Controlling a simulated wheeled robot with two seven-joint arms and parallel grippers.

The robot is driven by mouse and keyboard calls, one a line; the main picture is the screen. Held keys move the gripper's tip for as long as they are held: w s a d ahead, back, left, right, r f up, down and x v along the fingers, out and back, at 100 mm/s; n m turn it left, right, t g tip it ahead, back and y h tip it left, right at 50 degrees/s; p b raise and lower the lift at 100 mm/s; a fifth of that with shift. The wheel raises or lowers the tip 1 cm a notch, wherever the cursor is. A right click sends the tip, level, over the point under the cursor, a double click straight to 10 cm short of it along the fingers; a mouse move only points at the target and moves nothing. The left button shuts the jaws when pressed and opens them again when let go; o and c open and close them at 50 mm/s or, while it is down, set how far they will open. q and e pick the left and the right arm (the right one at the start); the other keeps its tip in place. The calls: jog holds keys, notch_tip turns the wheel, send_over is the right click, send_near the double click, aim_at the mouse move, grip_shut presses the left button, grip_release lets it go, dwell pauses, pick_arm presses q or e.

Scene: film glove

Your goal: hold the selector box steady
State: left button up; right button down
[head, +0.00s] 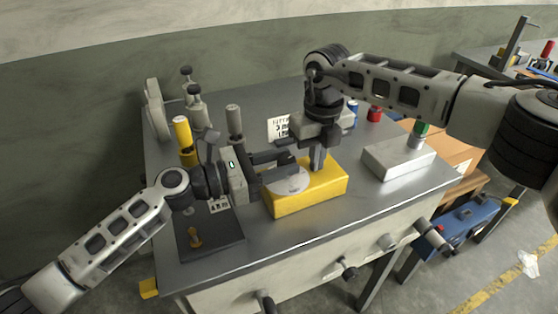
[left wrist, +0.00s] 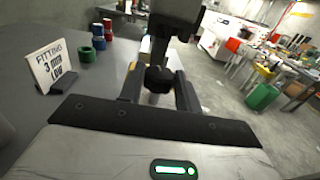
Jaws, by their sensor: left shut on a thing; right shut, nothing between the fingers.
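The yellow selector box (head: 315,197) sits on the grey bench top, with a pale round dial (head: 288,181) on its upper face.
A pale metal block (head: 398,160) stands right of the box. A dark plate (head: 210,238) with a brass-coloured piece lies front left. Upright posts, a yellow cylinder (head: 183,137) and a printed card (head: 278,127) stand behind. Handles (head: 387,242) project from the bench front.

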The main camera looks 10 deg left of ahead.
pick_arm(q)
jog(key=shift+s+d+f+n+t+y, duration=0.1)
jog(key=shift+n+t+y, duration=0.3)
jog(key=shift+t, duration=0.2)
jog(key=shift+s+d+f+n+t+y, duration=0.1)
jog(key=shift+n+t+y, duration=0.2)
jog(key=shift+n+t, duration=0.25)
jog(key=o, duration=1)
jog(key=shift+a+r, duration=0.1)
jog(key=shift+c, duration=0.2)
jog(key=v, duration=1.2)
jog(key=shift+s, duration=0.2)
